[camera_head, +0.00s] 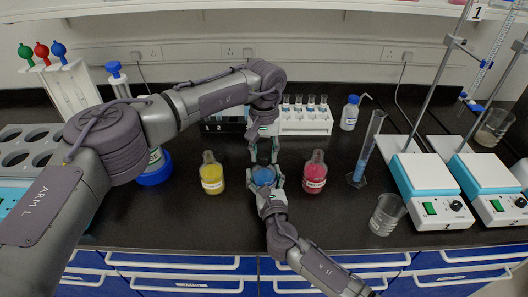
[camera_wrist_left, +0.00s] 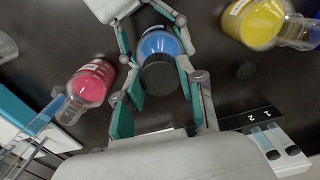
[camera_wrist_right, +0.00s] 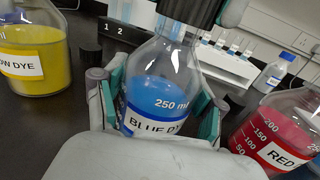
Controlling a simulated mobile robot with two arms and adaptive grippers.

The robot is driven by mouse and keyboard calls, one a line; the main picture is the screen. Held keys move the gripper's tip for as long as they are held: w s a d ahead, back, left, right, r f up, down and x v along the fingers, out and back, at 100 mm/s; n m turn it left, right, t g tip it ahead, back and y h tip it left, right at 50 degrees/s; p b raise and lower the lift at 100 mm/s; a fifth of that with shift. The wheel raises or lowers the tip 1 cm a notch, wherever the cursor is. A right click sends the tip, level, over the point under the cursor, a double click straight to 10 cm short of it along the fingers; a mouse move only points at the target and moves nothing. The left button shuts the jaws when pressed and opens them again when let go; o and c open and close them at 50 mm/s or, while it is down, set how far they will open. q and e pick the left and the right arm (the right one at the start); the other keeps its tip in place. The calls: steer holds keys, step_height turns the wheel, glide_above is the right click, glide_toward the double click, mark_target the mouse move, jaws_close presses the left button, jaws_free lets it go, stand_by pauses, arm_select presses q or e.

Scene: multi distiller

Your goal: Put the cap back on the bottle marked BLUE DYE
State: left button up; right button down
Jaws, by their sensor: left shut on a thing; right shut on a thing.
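The BLUE DYE bottle (camera_wrist_right: 155,95) stands upright with blue liquid in it, and its label shows in the right wrist view. My right gripper (camera_head: 264,184) is shut around its body from the front. My left gripper (camera_head: 264,156) points down over the bottle's top and is shut on a dark cap (camera_wrist_left: 160,76). In the left wrist view the cap covers the bottle's mouth between the left fingers. In the right wrist view the dark cap (camera_wrist_right: 190,8) is at the top of the neck. I cannot tell whether it is fully seated.
A yellow dye bottle (camera_head: 211,176) stands to the left and a red one (camera_head: 315,175) to the right. A dark round piece (camera_wrist_left: 245,70), perhaps another cap, lies nearby. A tube rack (camera_head: 305,124) is behind. A cylinder (camera_head: 366,155), beaker (camera_head: 386,214) and hotplates (camera_head: 430,180) are right.

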arm_select(q)
steer(key=m, duration=0.3)
steer(key=shift+m, duration=0.3)
steer(key=o, duration=0.7)
steer(key=shift+o, duration=0.2)
steer(key=shift+r, duration=0.15)
step_height(320, 180, up, 12)
arm_select(e)
jaws_free()
